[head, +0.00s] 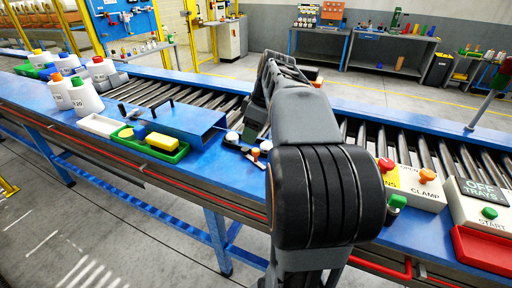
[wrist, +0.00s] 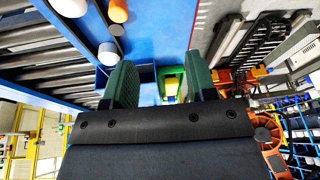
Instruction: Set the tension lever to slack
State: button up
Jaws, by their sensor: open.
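No part is labelled legibly as the tension lever. A likely candidate is a small dark fitting with an orange knob (head: 255,153) and white knobs (head: 232,136) on the blue bench, just left of my arm. In the wrist view the orange knob (wrist: 118,10) and a white knob (wrist: 108,52) show at the top left, above and left of my fingers. My gripper (wrist: 160,84) has its two green fingers apart, with nothing seen between them. In the head view my arm hides the gripper.
A blue box (head: 195,122) with a black handle and a green tray (head: 150,145) with a yellow block stand left of the fitting. Rollers run behind. Right of my arm are the clamp box (head: 420,190) and a red tray (head: 485,250).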

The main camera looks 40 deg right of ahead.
aim_at(256, 150)
jog(key=d+r+n+y, duration=0.1)
jog(key=d+r+n, duration=0.15)
jog(key=d, duration=0.45)
jog(key=shift+n+t, duration=0.25)
jog(key=shift+t, duration=0.05)
jog(key=x, duration=1.3)
jog(key=shift+s+d+f, duration=0.15)
jog(key=shift+d+f, duration=0.05)
jog(key=shift+f, duration=0.05)
jog(key=shift+c, duration=0.5)
grip_shut()
